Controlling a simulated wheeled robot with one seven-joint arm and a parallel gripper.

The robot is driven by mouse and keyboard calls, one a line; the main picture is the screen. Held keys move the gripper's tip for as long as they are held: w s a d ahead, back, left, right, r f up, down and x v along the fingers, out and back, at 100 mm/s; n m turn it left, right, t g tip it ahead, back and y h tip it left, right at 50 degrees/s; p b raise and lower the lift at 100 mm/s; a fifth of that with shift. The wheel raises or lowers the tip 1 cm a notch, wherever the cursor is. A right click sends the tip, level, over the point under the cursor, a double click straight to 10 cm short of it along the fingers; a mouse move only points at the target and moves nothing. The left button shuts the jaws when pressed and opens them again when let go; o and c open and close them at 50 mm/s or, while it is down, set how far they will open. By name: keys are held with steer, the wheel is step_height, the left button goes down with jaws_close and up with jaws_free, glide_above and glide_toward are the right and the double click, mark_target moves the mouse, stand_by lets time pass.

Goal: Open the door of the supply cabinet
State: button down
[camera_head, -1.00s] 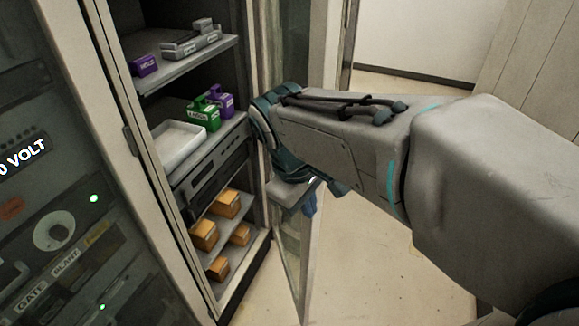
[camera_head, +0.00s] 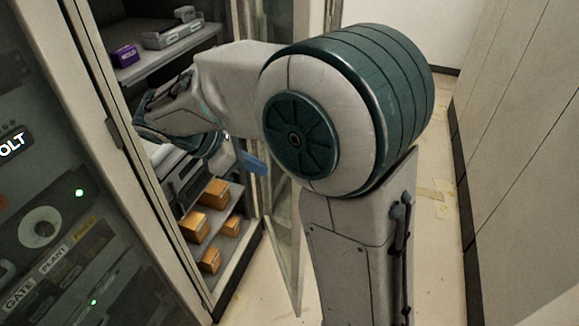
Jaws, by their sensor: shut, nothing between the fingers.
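The supply cabinet (camera_head: 235,285) stands at the left with its front open and its shelves showing. Its glass-paned door (camera_head: 284,250) stands swung out from the cabinet's right side, with the lower part visible and much of the upper part hidden behind my arm. My gripper (camera_head: 252,165) is in front of the shelves, at the opening, with its blue fingers shut and empty, pointing right toward the inner side of the door. I cannot tell whether the fingers touch the door.
A purple box (camera_head: 124,56) and a grey device (camera_head: 170,36) sit on the upper shelf. Several orange boxes (camera_head: 195,226) sit on the lower shelves. A control panel (camera_head: 40,228) is at the left. A wall of panels (camera_head: 520,140) borders the floor (camera_head: 440,270) at the right.

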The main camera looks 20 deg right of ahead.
steer(key=d+f+p, duration=0.1)
steer(key=d+f, duration=0.2)
steer(key=d, duration=0.4)
steer(key=shift+p, duration=0.3)
steer(key=shift+d+f, duration=0.1)
steer(key=shift+d, duration=0.1)
